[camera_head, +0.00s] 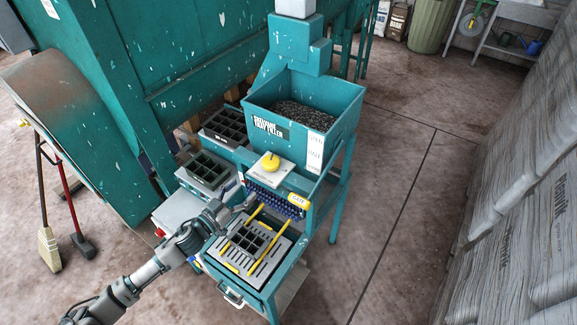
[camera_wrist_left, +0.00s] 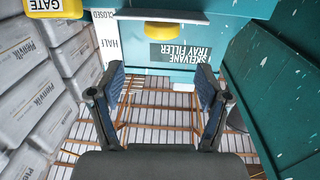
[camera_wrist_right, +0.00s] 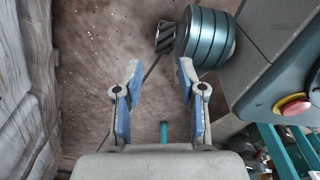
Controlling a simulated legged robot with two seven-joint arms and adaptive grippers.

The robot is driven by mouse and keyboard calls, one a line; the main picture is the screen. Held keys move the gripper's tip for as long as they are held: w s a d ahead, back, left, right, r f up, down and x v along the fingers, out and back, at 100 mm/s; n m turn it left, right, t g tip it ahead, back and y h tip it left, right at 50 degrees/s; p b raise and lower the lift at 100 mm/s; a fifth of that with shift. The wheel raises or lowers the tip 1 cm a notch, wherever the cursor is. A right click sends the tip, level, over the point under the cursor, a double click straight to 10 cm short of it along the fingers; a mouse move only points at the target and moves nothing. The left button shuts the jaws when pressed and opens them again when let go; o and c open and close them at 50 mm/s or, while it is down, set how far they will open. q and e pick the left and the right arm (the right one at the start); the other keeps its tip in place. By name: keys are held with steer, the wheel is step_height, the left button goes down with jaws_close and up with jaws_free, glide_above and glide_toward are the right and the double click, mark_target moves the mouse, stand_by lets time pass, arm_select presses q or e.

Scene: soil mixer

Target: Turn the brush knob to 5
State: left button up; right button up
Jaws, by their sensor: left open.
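A yellow round knob (camera_head: 270,162) sits on a small white plate (camera_head: 272,174) on the front of the teal tray filler, below its hopper. Its scale marks are too small to read. The knob also shows edge-on at the top of the left wrist view (camera_wrist_left: 172,29). My left gripper (camera_head: 234,205) is open and empty, in front of and below the knob, near the yellow rails, apart from the knob. Its two fingers (camera_wrist_left: 160,75) stand wide apart. My right gripper (camera_wrist_right: 160,75) shows only in its own wrist view, open and empty.
The hopper (camera_head: 303,115) holds dark soil. A yellow GATE tag (camera_head: 299,200) and blue bristles (camera_head: 272,200) lie below the knob. A black cell tray (camera_head: 250,237) rests between yellow rails. A red button (camera_wrist_right: 292,105) and a motor (camera_wrist_right: 206,37) show in the right wrist view.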

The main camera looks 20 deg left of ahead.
mark_target(277, 159)
arm_select(q)
steer(key=x, duration=0.4)
steer(key=p+x, duration=0.1)
steer(key=x, duration=0.4)
steer(key=d+x, duration=0.1)
steer(key=x, duration=0.4)
steer(key=shift+s+d, duration=0.15)
steer(key=shift+s, duration=0.05)
steer(key=w, duration=0.1)
steer(key=w+a, duration=0.1)
steer(key=w, duration=0.1)
steer(key=shift+f, duration=0.2)
steer(key=shift+w+a, duration=0.15)
steer(key=shift+a, duration=0.3)
steer(key=shift+d, duration=0.45)
steer(key=shift+w+d, duration=0.1)
steer(key=shift+d, duration=0.25)
steer(key=shift+c, duration=1.2)
steer(key=shift+d, duration=0.2)
steer(key=c, duration=0.7)
steer(key=shift+w, duration=0.1)
steer(key=shift+c, duration=0.2)
steer(key=shift+a+f, duration=0.1)
steer(key=shift+a, duration=0.2)
arm_select(e)
steer(key=shift+s+f, duration=0.2)
steer(key=shift+s, duration=0.65)
steer(key=shift+s+f, duration=0.15)
steer(key=shift+s, duration=0.7)
